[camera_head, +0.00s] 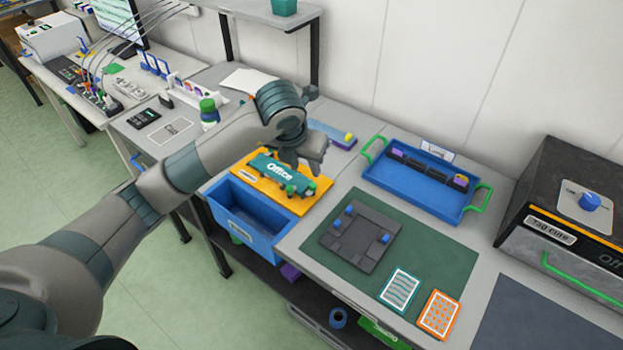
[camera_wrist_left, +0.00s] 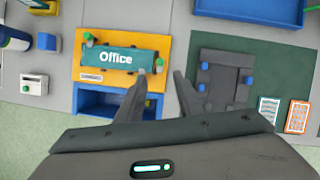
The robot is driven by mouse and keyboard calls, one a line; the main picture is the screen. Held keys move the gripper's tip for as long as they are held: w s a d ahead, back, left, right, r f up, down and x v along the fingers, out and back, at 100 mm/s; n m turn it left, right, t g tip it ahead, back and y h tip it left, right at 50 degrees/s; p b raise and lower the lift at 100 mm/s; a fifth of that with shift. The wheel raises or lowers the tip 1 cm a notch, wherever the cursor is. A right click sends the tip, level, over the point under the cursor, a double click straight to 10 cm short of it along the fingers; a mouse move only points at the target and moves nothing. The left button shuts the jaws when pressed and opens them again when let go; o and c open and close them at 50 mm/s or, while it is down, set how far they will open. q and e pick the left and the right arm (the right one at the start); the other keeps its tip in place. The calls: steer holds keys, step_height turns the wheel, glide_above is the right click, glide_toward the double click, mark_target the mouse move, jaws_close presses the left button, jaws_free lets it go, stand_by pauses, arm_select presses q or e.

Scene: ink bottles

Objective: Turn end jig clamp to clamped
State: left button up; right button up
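An orange board (camera_head: 245,176) holds a teal plate marked "Office" (camera_head: 279,170), with green knobs at its ends. In the left wrist view, one green knob (camera_wrist_left: 88,37) is at the plate's upper left and another (camera_wrist_left: 158,62) at its right end. A dark grey jig (camera_head: 345,243) with blue knobs lies on the green mat; I cannot tell which knob is the end jig clamp. My left gripper (camera_head: 304,164) hangs over the right end of the orange board. Its fingers (camera_wrist_left: 157,88) are apart with nothing held between them. The right gripper is not in view.
A blue bin (camera_head: 250,225) sits in front of the orange board. A blue tray (camera_head: 411,192) with green handles is behind the mat (camera_head: 435,235). Two patterned cards (camera_head: 400,289) lie at the mat's front right. A dark "Tag cure" box (camera_head: 570,205) stands at right.

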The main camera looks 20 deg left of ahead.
mark_target(313, 185)
arm_select(q)
steer(key=p+x, duration=0.3)
steer(key=x, duration=0.8)
steer(key=shift+f, duration=0.25)
jaws_close()
